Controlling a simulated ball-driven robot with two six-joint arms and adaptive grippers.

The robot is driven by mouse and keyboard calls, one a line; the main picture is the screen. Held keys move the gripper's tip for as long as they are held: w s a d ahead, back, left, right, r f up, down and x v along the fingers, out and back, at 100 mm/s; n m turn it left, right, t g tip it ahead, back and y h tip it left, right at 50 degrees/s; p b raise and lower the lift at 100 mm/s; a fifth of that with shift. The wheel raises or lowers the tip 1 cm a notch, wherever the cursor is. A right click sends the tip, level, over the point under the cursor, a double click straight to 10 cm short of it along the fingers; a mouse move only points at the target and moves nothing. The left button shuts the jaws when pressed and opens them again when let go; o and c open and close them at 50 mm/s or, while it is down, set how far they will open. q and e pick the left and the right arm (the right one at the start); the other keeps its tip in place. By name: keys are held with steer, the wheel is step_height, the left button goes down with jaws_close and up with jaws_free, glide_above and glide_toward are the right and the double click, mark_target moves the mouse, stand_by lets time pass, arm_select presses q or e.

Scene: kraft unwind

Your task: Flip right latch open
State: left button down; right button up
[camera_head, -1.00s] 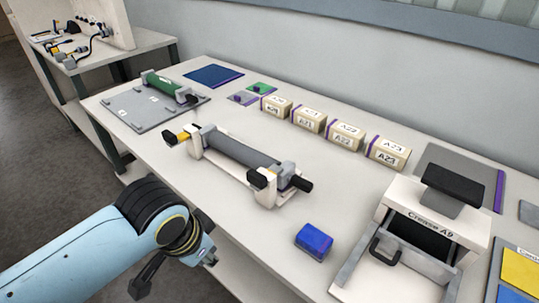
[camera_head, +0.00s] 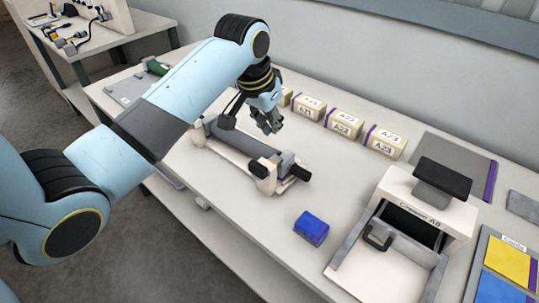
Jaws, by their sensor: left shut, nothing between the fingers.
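The unwind stand (camera_head: 232,153) lies across the middle of the table, with a dark grey roller between its end posts. At its right end are a black latch-like block (camera_head: 263,168) on the white post and a black knob (camera_head: 301,172). I cannot tell whether the right latch is open or closed. My left gripper (camera_head: 270,127) is shut and empty, above the table behind the stand's middle, apart from the right end. My right gripper is not in view.
Labelled boxes (camera_head: 384,141) stand in a row behind the stand. A blue block (camera_head: 311,228) lies in front of it on the right. The white machine with a tray (camera_head: 388,262) is at right. The table between the stand and the blue block is clear.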

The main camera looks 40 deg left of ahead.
mark_target(273, 165)
arm_select(q)
steer(key=shift+f, duration=0.1)
steer(key=x, duration=1)
steer(key=shift+f, duration=0.1)
steer(key=s+p, duration=0.1)
steer(key=s, duration=0.1)
steer(key=s+p, duration=0.1)
steer(key=shift+s+a+r+p, duration=0.15)
steer(key=shift+s+r+p, duration=0.1)
steer(key=shift+p, duration=0.1)
steer(key=shift+s, duration=0.4)
steer(key=shift+w+f, duration=0.1)
steer(key=shift+w, duration=0.05)
